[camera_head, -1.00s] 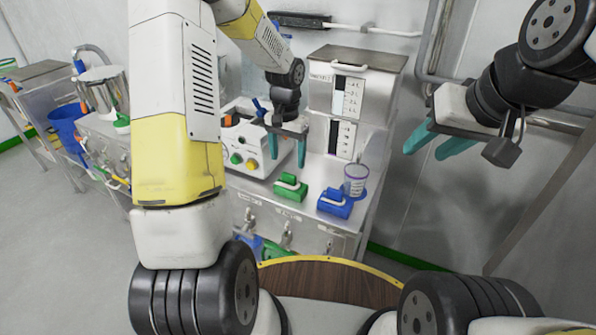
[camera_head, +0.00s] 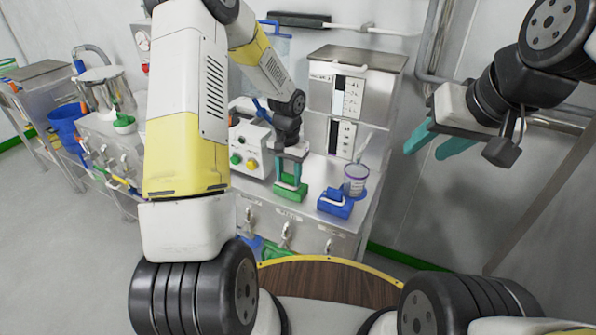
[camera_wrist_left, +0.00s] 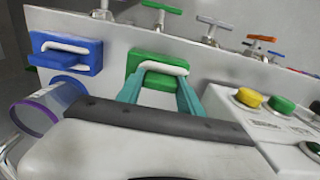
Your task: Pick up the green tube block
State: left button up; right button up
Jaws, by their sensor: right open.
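The green tube block (camera_head: 290,193), with a white handle, sits on the steel counter. It also shows in the left wrist view (camera_wrist_left: 133,62). My left gripper (camera_head: 290,175) is directly above it, with its teal fingers reaching down to it. In the left wrist view, the fingers (camera_wrist_left: 160,80) stand on either side of the white handle, with a visible gap between them. Whether they press on the handle is not clear. My right gripper (camera_head: 437,142) is open and empty, high at the right, away from the counter.
A blue block (camera_head: 336,205) with a white handle sits just right of the green one. A clear cup with a purple rim (camera_head: 356,180) stands behind it. A white button box (camera_head: 250,150) is close on the left. A tall panelled cabinet (camera_head: 352,95) stands at the back.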

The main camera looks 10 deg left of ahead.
pick_arm(q)
grip_shut()
jog(key=shift+r, duration=0.15)
